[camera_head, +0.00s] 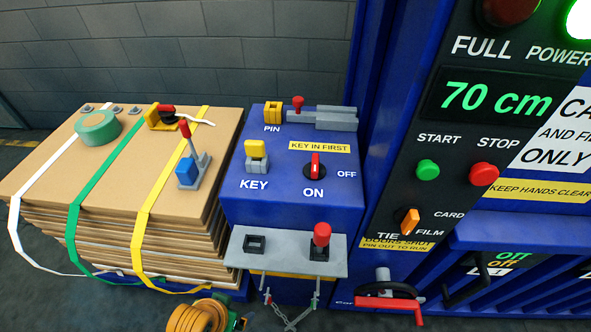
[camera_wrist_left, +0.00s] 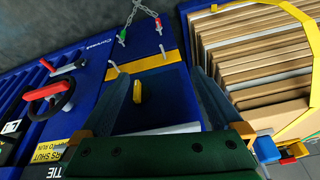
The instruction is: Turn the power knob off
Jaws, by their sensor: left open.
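The power knob (camera_head: 315,166) is a round black dial with a red upright bar, on top of the blue control box (camera_head: 285,205). ON is printed below it and OFF to its right; the bar stands upright rather than sideways toward OFF. The knob is not identifiable in that view.
A yellow key (camera_head: 256,157) stands left of the knob. A red-topped lever (camera_head: 321,236) stands on the grey shelf (camera_head: 285,262). Strapped cardboard (camera_head: 55,165) is at left. On the right panel are a START button (camera_head: 428,170), a STOP button (camera_head: 484,174) and a lit green lamp (camera_head: 580,20).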

